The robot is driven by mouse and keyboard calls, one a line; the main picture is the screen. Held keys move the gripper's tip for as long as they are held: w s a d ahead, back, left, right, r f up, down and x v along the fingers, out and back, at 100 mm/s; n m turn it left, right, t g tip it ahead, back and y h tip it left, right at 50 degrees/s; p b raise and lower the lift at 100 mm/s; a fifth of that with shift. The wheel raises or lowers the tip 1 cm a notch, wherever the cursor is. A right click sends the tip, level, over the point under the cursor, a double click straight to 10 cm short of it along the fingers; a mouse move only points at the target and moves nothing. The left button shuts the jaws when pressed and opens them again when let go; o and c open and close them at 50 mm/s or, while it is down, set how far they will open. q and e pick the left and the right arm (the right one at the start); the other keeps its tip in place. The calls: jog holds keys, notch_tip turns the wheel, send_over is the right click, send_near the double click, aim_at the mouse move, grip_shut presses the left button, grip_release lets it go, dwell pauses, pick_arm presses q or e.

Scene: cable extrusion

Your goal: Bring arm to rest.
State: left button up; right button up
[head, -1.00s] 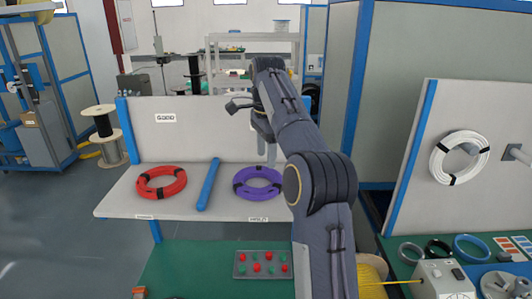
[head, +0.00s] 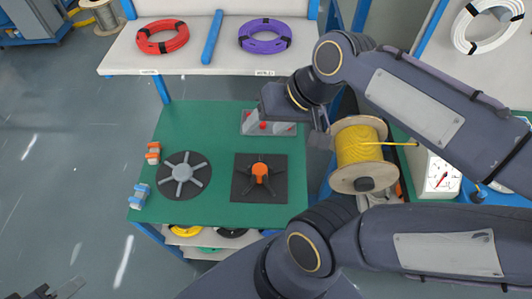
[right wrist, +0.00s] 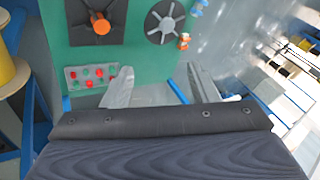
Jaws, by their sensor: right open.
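My right arm comes in from the right in the head view. Its gripper (head: 287,126) is above the far edge of the green table (head: 222,136) and partly covers the small button tray (head: 246,118). In the right wrist view its two pale fingers (right wrist: 160,76) stand apart with nothing between them. One fingertip overlaps the end of the button tray (right wrist: 88,77) in that view. A dark piece at the lower left of the head view looks like the tip of my left gripper (head: 58,291). Its jaws are not clear.
A yellow cable spool (head: 356,147) stands close to the right arm. A grey spoked disc (head: 182,172) and an orange-hubbed holder (head: 259,174) are on the green table. Red (head: 163,37) and purple (head: 265,36) coils lie on the shelf behind.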

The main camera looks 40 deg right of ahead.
jog(key=s+a+f+n+b, duration=0.1)
jog(key=s+a+f+b, duration=0.1)
jog(key=f, duration=0.3)
jog(key=s+a+f+n+b, duration=0.1)
jog(key=s+f+b, duration=0.1)
jog(key=f, duration=0.3)
jog(key=shift+a+n+t+b, duration=0.3)
jog(key=shift+a+n+b, duration=0.1)
jog(key=shift+b, duration=0.1)
jog(key=shift+f, duration=0.1)
